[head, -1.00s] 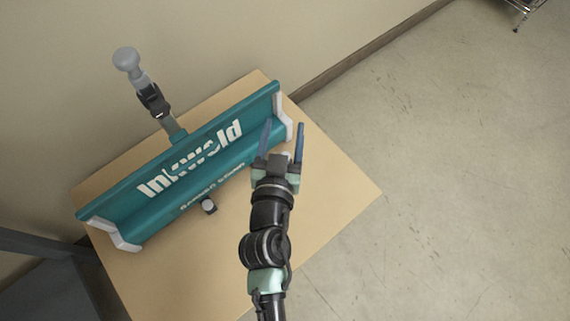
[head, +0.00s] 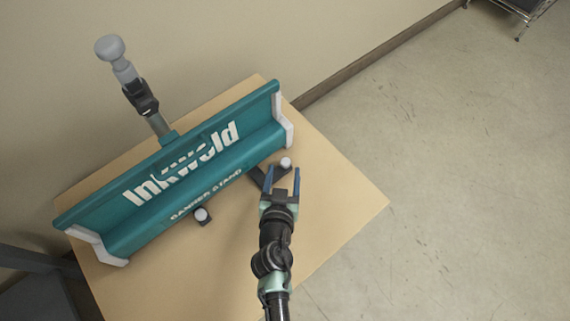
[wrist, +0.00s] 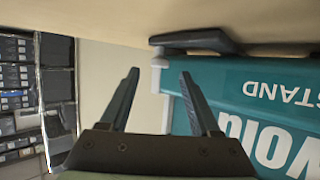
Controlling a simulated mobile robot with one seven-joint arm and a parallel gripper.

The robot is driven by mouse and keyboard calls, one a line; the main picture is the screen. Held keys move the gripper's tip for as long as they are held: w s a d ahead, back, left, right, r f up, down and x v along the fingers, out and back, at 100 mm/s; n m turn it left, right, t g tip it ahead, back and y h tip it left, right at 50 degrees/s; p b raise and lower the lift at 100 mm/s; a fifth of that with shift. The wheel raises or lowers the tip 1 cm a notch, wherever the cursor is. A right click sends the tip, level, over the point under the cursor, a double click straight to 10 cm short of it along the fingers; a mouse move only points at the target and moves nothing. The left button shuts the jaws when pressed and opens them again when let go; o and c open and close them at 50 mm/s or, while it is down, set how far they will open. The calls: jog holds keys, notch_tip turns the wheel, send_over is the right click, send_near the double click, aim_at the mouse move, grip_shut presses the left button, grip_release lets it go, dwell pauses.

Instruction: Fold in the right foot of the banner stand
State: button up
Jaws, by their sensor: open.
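The banner stand is a long teal base (head: 165,180) with white end caps, lying slantwise on a tan table top. Its right foot (head: 258,178) is a dark bar at the front edge, sticking out from the base, with a pale round knob (head: 285,163) near it. In the wrist view the right foot (wrist: 195,40) shows as a dark bar with a pale tip. My gripper (head: 283,169) is open and empty, its fingers pointing toward the base. In the head view the knob appears between the fingertips; contact cannot be told. The left finger partly hides the foot.
The left foot's pale knob (head: 201,215) shows at the base's front. A grey-topped pole (head: 122,70) rises behind the base near the wall. The table top (head: 340,195) is clear on the right. Shelving (wrist: 20,90) stands at the wrist view's left.

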aim_at(286, 163)
jog(key=shift+x, duration=1.75)
jog(key=shift+c, duration=0.2)
grip_shut()
